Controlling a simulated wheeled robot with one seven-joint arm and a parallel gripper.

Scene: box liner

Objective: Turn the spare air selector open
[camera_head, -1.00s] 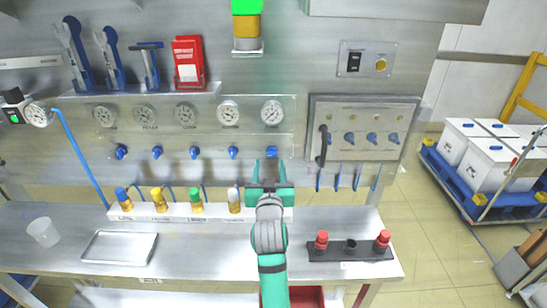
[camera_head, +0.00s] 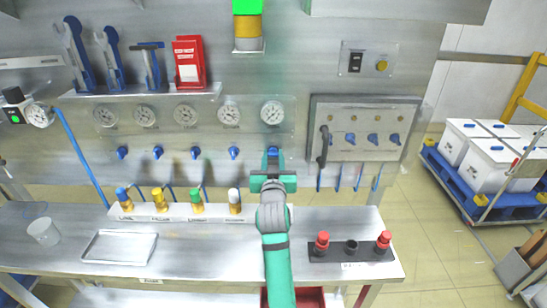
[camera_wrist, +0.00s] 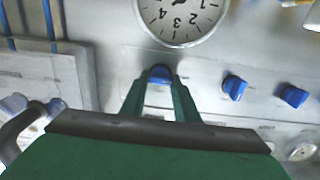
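A row of blue selector knobs runs below the round gauges on the wall panel. The rightmost blue knob (camera_head: 272,150) sits below the rightmost gauge (camera_head: 272,113); its label cannot be read, so I cannot confirm it is the spare air selector. My green gripper (camera_head: 273,159) is at this knob, with its fingers close together. In the wrist view the blue knob (camera_wrist: 159,73) sits between my fingertips (camera_wrist: 160,80), which appear shut on it. The knob is partly hidden by the fingers, and its turn angle cannot be made out.
Other blue knobs (camera_head: 233,152) are to the left. A framed panel (camera_head: 361,140) with a dark handle (camera_head: 323,146) stands close on the right. Below are colored-top fittings (camera_head: 196,203) on a white strip, and a dark holder (camera_head: 350,250) with red-topped pieces on the bench.

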